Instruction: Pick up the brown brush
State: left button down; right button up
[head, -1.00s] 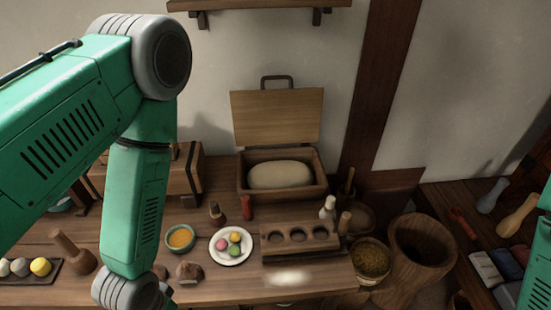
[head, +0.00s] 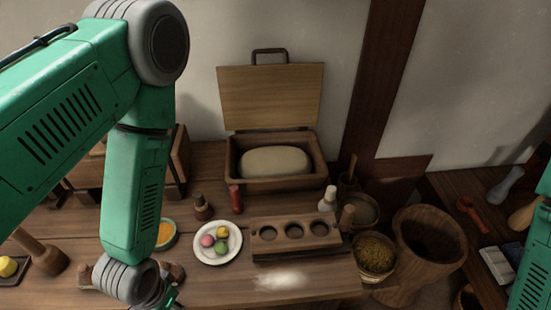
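A small brown object (head: 174,272) lies on the wooden table near the bottom edge, right beside my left wrist. It may be the brown brush, but its shape is partly covered by my arm and I cannot be sure. A short upright brown object with a dark base (head: 202,207) stands farther back, left of a red bottle (head: 236,199); it too could be a brush. My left gripper (head: 172,302) is mostly hidden behind its wrist and cut off by the bottom edge. My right arm shows at the right edge; its gripper is out of view.
A plate of coloured balls (head: 230,257), an orange-filled bowl (head: 172,241) and a holed wooden block (head: 270,251) stand on the table. An open wooden box (head: 232,165) with a pale loaf is behind. A mortar (head: 455,226) stands right of the table.

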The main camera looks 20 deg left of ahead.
aim_at(203, 211)
jog(key=k+u, duration=0.1)
jog(key=k, duration=0.3)
jog(key=i+u, duration=0.1)
jog(key=u, duration=0.25)
jog(key=l+u, duration=0.15)
jog(key=u, duration=0.2)
jog(key=i+l+u, duration=0.1)
jog(key=u, duration=0.3)
